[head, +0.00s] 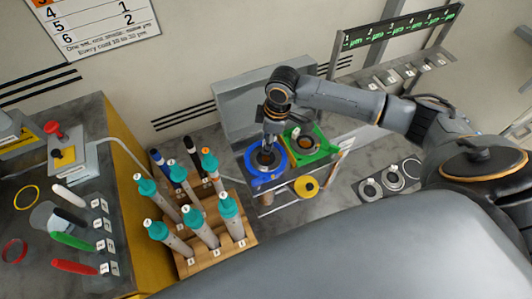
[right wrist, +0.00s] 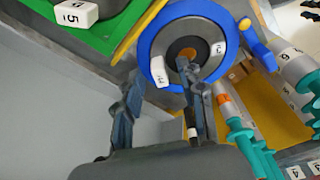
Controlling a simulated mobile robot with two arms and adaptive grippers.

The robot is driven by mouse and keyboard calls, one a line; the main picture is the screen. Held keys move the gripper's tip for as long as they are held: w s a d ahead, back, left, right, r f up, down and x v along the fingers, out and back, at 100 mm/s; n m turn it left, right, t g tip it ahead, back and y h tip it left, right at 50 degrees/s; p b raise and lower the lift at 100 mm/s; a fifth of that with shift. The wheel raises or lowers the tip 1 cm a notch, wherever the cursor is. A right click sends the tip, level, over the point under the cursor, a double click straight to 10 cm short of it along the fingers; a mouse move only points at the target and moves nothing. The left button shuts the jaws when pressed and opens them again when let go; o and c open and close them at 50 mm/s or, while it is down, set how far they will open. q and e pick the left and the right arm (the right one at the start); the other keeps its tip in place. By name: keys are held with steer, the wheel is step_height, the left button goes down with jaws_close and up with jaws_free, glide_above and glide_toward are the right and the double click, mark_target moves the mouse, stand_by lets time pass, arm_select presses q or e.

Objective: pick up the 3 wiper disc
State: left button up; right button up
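A grey disc with a dark middle and an orange centre (right wrist: 172,42) sits inside a blue ring (right wrist: 149,72) in the right wrist view. White tags lie on it; one may read 3, but I cannot be sure. The blue ring also shows in the head view (head: 282,169). My right gripper (head: 267,143) is right above this disc, pointing down. In the right wrist view its fingers (right wrist: 160,82) are spread with nothing visible between them, one tip over the disc's centre. Contact cannot be told. My left gripper is not in view.
A green holder (head: 322,153) adjoins the blue ring. A wooden rack (head: 215,258) with several numbered teal-capped tubes stands to the left. Grey rings (head: 393,180) lie on the right surface. Coloured handles and rings (head: 26,197) lie on the left bench. A sign frame (head: 395,30) stands behind.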

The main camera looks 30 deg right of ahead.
jaws_close()
steer(key=shift+r, duration=0.2)
